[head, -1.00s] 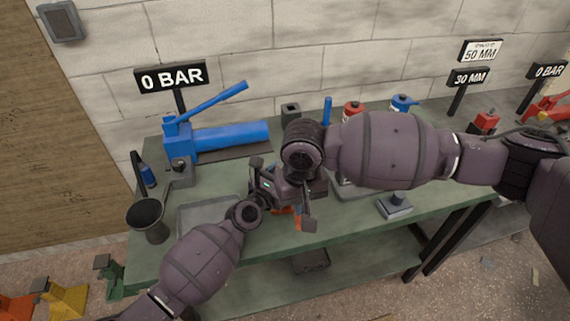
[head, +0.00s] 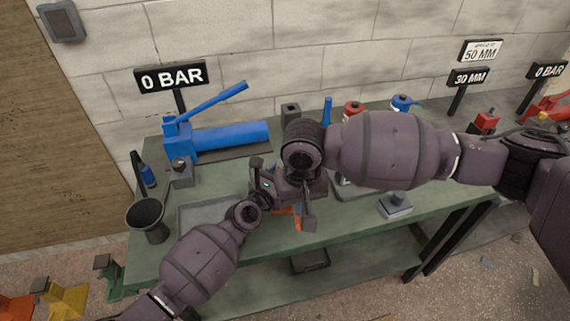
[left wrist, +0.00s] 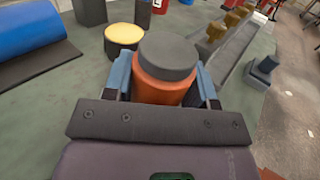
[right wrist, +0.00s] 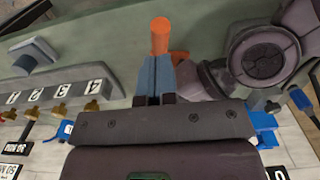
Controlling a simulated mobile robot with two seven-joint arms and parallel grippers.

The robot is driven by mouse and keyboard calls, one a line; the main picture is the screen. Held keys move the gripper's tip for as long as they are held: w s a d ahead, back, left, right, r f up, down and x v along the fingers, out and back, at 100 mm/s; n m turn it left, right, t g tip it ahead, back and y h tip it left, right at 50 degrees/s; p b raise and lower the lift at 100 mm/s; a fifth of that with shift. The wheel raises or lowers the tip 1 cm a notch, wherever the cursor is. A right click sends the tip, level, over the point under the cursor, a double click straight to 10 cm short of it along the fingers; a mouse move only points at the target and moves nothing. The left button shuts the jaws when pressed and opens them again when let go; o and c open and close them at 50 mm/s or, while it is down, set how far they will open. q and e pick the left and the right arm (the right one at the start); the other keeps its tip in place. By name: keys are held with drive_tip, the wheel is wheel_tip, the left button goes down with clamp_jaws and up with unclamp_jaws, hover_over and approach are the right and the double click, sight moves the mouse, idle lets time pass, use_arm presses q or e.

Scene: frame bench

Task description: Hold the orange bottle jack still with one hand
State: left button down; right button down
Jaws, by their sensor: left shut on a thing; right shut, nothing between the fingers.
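The orange bottle jack (left wrist: 163,90), with a dark grey round top, stands between the blue fingers of my left gripper (left wrist: 163,78) in the left wrist view. The fingers press on its two sides. In the head view only small orange parts (head: 284,211) show below my grippers; the rest is hidden by my arms. My right gripper (right wrist: 158,76) is shut and empty. In the right wrist view an orange round-ended piece (right wrist: 160,36) lies just beyond its fingertips; I cannot tell whether they touch it.
Red and blue bottles stand at the back.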

drive_tip(key=shift+f, duration=0.1)
drive_tip(key=shift+f, duration=1.25)
idle(0.6)
idle(0.6)
idle(1.4)
idle(0.6)
idle(1.5)
drive_tip(key=shift+s, duration=0.1)
idle(0.5)
